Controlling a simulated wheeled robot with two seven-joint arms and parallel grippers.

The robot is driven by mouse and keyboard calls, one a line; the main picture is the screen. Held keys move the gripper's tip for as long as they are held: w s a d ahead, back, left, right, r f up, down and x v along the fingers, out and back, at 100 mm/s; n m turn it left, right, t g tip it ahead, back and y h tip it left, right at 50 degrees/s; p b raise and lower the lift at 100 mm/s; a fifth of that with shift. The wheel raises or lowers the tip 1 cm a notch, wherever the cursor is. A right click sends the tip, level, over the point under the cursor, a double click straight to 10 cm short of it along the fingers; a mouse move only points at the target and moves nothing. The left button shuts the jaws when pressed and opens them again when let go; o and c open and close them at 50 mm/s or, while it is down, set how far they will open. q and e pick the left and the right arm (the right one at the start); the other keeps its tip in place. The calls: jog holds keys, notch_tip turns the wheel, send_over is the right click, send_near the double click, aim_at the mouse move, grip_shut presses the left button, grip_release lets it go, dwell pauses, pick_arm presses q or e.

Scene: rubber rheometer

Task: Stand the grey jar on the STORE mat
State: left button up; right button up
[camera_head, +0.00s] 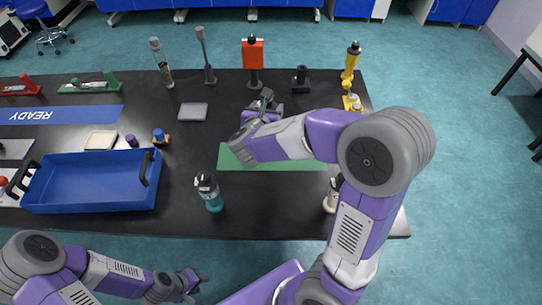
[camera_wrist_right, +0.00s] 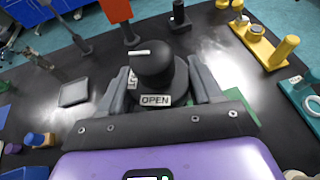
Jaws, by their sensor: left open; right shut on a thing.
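My right gripper (camera_head: 266,103) is above the far edge of the green mat (camera_head: 290,164). It is shut on a dark grey jar (camera_wrist_right: 153,70) with a round top and a label reading OPEN. The jar looks upright between the fingers in the right wrist view. Its base is hidden, so I cannot tell whether it touches the table. My right arm covers part of the green mat, and no STORE lettering shows on it. My left gripper (camera_head: 193,281) is open and empty, low in the head view, off the table's front edge.
A blue tray (camera_head: 90,205) and a blue READY mat (camera_head: 75,114) are on the left. A teal-and-clear bottle (camera_head: 209,192) stands in front of the green mat. A red-plated stand (camera_head: 253,55), a black stand (camera_head: 300,80) and a yellow stand (camera_head: 350,75) line the back.

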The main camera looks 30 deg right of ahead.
jog(key=shift+s+d+r+m, duration=0.1)
jog(key=shift+s+d+m, duration=0.15)
jog(key=shift+d, duration=0.5)
notch_tip(320, 180, down, 4)
jog(key=shift+w+d+r+g+b, duration=0.15)
jog(key=shift+g+b, duration=0.25)
jog(key=shift+b, duration=0.65)
jog(key=shift+f+b, duration=1.15)
jog(key=shift+f, duration=1.75)
jog(key=shift+f, duration=0.1)
jog(key=o, duration=1.5)
